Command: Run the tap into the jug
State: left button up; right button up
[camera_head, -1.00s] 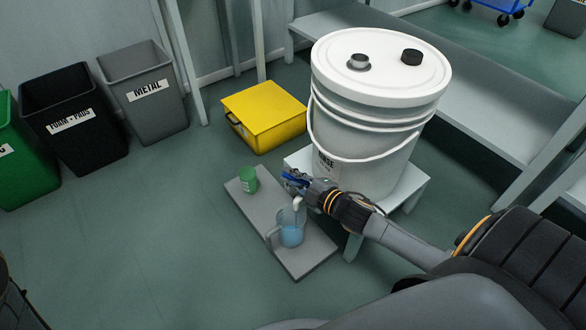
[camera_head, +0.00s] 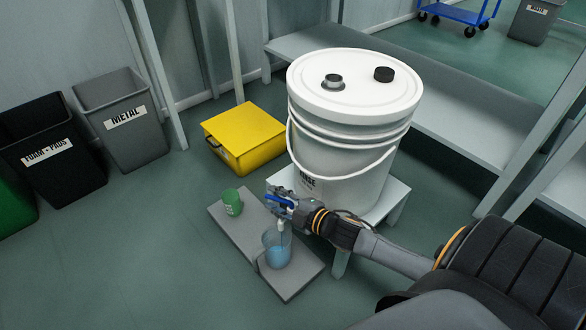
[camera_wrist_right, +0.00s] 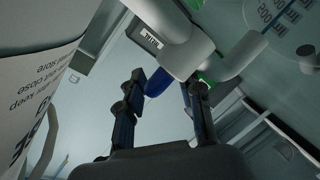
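The white bucket (camera_head: 345,150) stands on a low pale stand, with its tap low on the front. The tap's blue lever (camera_head: 279,201) is by my right gripper (camera_head: 284,206). In the right wrist view the gripper (camera_wrist_right: 163,84) has its fingers well apart; the blue lever (camera_wrist_right: 157,83) lies between them, nearer the left finger, and the white tap body (camera_wrist_right: 185,45) is above. The clear jug (camera_head: 276,252) stands upright below the spout, holding some blue liquid. Whether a stream is falling is too small to tell. My left gripper is not in view.
The jug stands on a grey slab (camera_head: 297,284) with a green cup (camera_head: 231,202) behind it at left. A yellow box (camera_head: 243,130), a grey metal bin (camera_head: 122,125) and a black bin (camera_head: 55,160) stand farther left.

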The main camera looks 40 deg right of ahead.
jog(key=v, duration=1.1)
